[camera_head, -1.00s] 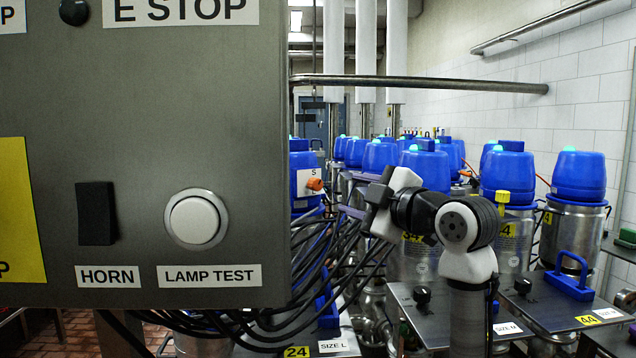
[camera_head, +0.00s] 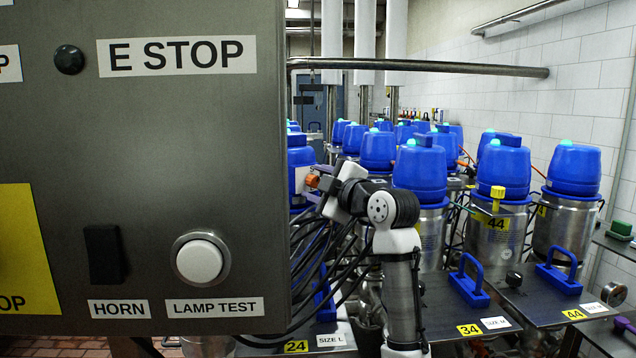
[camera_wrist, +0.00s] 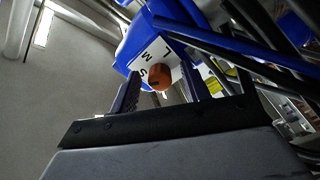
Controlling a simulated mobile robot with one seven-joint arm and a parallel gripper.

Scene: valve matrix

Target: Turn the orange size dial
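The orange size dial (camera_head: 312,181) sits on a white label plate on a blue valve head, just right of the grey control box in the head view. In the wrist view the round orange dial (camera_wrist: 160,77) shows ahead, with the letters S, M and L on the white plate (camera_wrist: 158,58) behind it. My gripper (camera_head: 322,184) is close to the dial from the right. In the wrist view my gripper (camera_wrist: 160,84) is open, its two dark fingers on either side of the dial. I cannot tell whether they touch it.
The grey control box (camera_head: 150,130) with E STOP, HORN and LAMP TEST labels fills the left. Black cables (camera_head: 318,255) hang below and beside my gripper. Several blue-topped valves (camera_head: 420,168) stand behind and to the right. A horizontal pipe (camera_head: 430,67) runs above.

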